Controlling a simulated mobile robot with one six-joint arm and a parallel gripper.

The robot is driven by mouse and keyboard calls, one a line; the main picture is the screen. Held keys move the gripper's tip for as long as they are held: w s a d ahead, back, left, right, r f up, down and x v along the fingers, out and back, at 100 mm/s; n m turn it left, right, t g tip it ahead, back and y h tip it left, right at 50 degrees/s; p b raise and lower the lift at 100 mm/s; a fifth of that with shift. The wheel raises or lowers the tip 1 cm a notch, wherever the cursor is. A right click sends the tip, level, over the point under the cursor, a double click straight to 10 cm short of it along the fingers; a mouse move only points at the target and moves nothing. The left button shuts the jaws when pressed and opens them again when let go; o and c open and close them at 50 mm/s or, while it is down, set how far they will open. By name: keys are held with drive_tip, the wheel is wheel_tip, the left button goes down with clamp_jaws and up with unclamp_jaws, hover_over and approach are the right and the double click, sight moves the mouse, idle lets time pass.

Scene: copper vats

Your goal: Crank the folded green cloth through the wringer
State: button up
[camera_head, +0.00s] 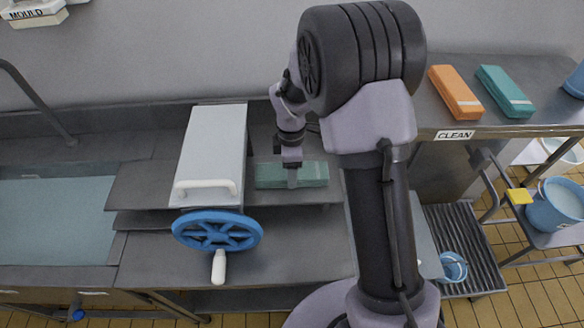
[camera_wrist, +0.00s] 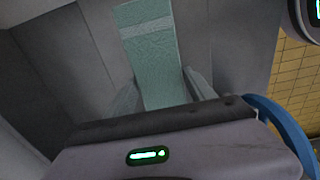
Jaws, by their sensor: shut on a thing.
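The folded green cloth (camera_head: 312,173) lies flat on the shelf to the right of the wringer. My gripper (camera_head: 292,182) points down over its middle and is shut on it. In the wrist view the cloth (camera_wrist: 150,45) reaches away from me between the two fingers, with a pale stripe near its far end. The wringer (camera_head: 213,143) is a grey-white housing with a white bar handle (camera_head: 207,186) at its front. Its blue crank wheel (camera_head: 217,231) has a white grip (camera_head: 219,266) hanging at the bottom. The rollers are hidden under the housing.
A water-filled basin (camera_head: 50,220) lies left of the wringer. At right, a side table with a CLEAN label (camera_head: 454,134) bears an orange cloth (camera_head: 455,92) and a teal cloth (camera_head: 505,91). Blue buckets (camera_head: 556,205) stand at far right. The shelf left of the wringer is clear.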

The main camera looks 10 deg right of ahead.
drive_tip(key=shift+a, duration=0.1)
drive_tip(key=o, duration=1.8)
drive_tip(key=shift+c, duration=0.2)
wheel_tip(320, 180, up, 17)
drive_tip(key=p, duration=0.5)
drive_tip(key=shift+r, duration=0.2)
drive_tip(key=shift+a, duration=0.1)
